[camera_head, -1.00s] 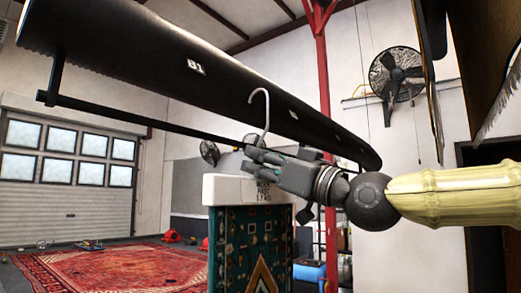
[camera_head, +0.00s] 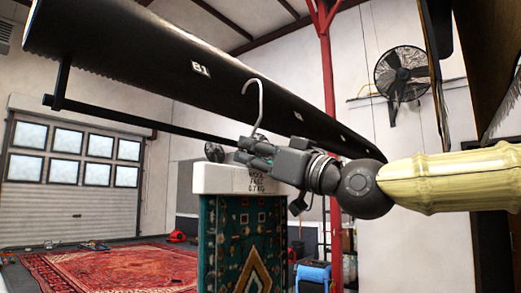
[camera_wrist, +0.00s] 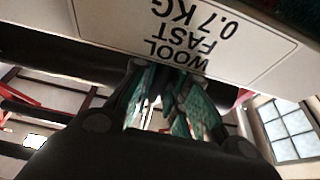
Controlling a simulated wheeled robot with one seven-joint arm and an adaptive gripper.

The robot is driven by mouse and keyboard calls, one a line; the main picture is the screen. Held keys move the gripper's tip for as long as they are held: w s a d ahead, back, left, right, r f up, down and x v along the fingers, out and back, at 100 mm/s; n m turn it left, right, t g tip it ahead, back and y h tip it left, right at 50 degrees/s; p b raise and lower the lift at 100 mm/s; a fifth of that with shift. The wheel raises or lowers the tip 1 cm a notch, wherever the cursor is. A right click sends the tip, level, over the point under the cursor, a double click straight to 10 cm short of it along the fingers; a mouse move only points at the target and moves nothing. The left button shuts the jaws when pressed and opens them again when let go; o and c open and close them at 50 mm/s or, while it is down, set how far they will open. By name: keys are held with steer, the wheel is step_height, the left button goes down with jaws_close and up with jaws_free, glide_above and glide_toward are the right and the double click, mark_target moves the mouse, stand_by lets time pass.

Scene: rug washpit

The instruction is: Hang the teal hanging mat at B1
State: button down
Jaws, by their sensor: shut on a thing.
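The teal hanging mat (camera_head: 222,250) has an orange and cream pattern and hangs upright from a white header block (camera_head: 215,180) printed "WOOL FAST 0.7 KG". A grey metal hook (camera_head: 260,105) rises above the header. My gripper (camera_head: 248,153) is shut on the hanger just above the header, below the hook. The header also shows close up in the wrist view (camera_wrist: 235,35). The B1 label (camera_head: 200,68) is on a long black beam (camera_head: 120,50). The hook overlaps the beam's lower part in the head view, right of the label; I see no clear contact.
A thin black rail (camera_head: 130,117) runs below the beam and passes behind my gripper. A red post (camera_head: 327,60) and a wall fan (camera_head: 403,72) stand to the right. A red rug (camera_head: 110,268) lies on the floor at left.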

steer(key=w+a+p, duration=0.7)
steer(key=w+a, duration=0.6)
steer(key=a, duration=0.3)
steer(key=shift+a, duration=0.25)
stand_by(1.9)
steer(key=shift+a+r, duration=0.1)
steer(key=shift+w+a+p, duration=0.2)
steer(key=shift+w+a, duration=0.7)
steer(key=shift+a, duration=0.25)
steer(key=shift+w+a+p, duration=0.15)
steer(key=shift+w+a, duration=0.75)
steer(key=shift+a, duration=0.2)
steer(key=shift+f+b, duration=0.3)
steer(key=shift+f, duration=0.05)
steer(key=shift+f+b, duration=1.3)
steer(key=shift+f, duration=0.45)
